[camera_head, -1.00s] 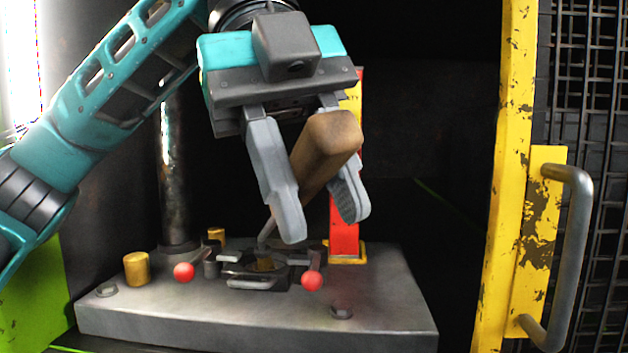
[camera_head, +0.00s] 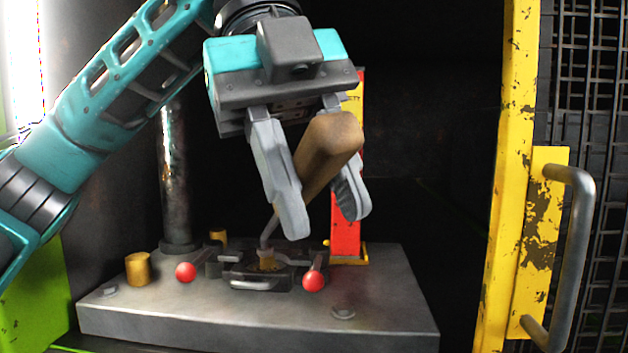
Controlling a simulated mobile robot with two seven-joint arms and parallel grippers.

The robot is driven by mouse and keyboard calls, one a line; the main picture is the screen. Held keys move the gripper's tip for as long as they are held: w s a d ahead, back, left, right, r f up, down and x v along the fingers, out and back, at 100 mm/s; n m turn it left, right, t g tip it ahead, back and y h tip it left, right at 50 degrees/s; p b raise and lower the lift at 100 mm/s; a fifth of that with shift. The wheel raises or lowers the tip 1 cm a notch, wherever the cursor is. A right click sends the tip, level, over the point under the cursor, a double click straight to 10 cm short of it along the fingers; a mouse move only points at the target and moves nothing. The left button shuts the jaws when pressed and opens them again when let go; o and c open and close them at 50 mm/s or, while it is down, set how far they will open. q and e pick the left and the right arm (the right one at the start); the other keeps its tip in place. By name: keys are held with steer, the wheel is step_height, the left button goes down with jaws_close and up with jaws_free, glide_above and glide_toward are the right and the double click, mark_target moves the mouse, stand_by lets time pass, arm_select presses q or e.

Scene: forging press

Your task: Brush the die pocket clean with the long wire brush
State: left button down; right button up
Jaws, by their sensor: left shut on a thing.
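My left gripper (camera_head: 319,200) is shut on the wooden handle of the long wire brush (camera_head: 331,147). The brush is tilted, its handle end toward me and its thin metal shank running down and away behind the gripper's left finger. The shank's lower end is at the die (camera_head: 258,281), a dark block on the press bed. The brush head shows small and brownish at the die pocket (camera_head: 267,265); I cannot tell whether it touches the pocket floor. My right gripper is not in view.
The grey press bed (camera_head: 200,315) carries two red-knobbed levers (camera_head: 186,271) beside the die and brass posts (camera_head: 138,268). A dark column (camera_head: 175,185) stands back left, a red post (camera_head: 345,225) behind right. A yellow guard frame with a handle (camera_head: 572,260) stands right.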

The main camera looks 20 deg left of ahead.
arm_select(q)
steer(key=shift+s, duration=0.15)
steer(key=shift+s+d, duration=0.15)
steer(key=shift+s, duration=0.45)
steer(key=shift+w, duration=0.15)
steer(key=shift+w, duration=0.6)
steer(key=shift+s, duration=0.1)
stand_by(0.3)
steer(key=shift+s, duration=0.65)
steer(key=shift+w, duration=0.2)
